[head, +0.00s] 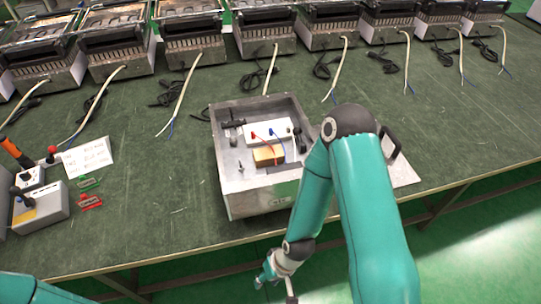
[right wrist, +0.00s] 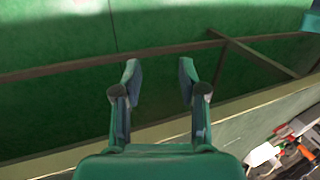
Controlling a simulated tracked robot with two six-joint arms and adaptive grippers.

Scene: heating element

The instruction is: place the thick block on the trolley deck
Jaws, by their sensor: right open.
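No trolley deck shows in either view, and I cannot tell for certain which thing is the thick block. An orange-yellow block (head: 268,155) lies inside the open metal box (head: 227,180), against a white unit with red and blue leads. My right gripper (head: 275,280) is low in the head view, in front of the bench's front edge and apart from the box. In the right wrist view the right gripper (right wrist: 159,72) has its two fingers spread with nothing between them. My left gripper is out of view; only part of my left arm shows at the bottom left.
The green bench (head: 150,215) has a row of metal heater units (head: 195,52) with loose cables along its back. A control box (head: 40,205), a paper sign (head: 88,157) and small tags lie at the left.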

